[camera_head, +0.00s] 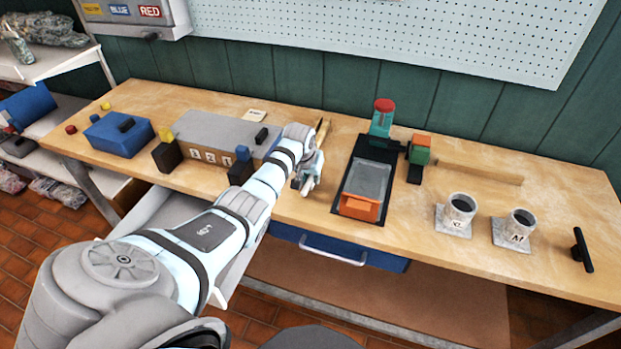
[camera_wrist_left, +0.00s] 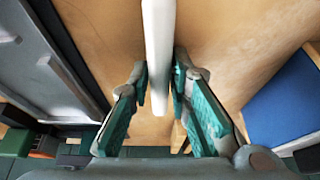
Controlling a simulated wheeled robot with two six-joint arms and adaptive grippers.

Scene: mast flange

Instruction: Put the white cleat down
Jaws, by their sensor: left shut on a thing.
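My left gripper (camera_head: 309,180) is over the wooden workbench (camera_head: 290,108), between the grey box and the black tray, near the front edge. In the left wrist view my left gripper (camera_wrist_left: 160,92) is shut on the white cleat (camera_wrist_left: 157,40). The cleat shows there as a long pale bar between the green finger pads. Wood lies behind it; I cannot tell whether the cleat touches the bench. In the head view the cleat is too small to make out clearly. My right gripper is not in view.
A numbered grey box (camera_head: 215,130) stands left of the gripper. A black tray (camera_head: 378,150) with an orange-fronted bin (camera_head: 362,207) stands right. Two labelled cups (camera_head: 459,212) (camera_head: 518,226) stand farther right. Below the bench edge is a blue drawer (camera_head: 385,259); a pale drawer (camera_head: 150,205) is pulled out.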

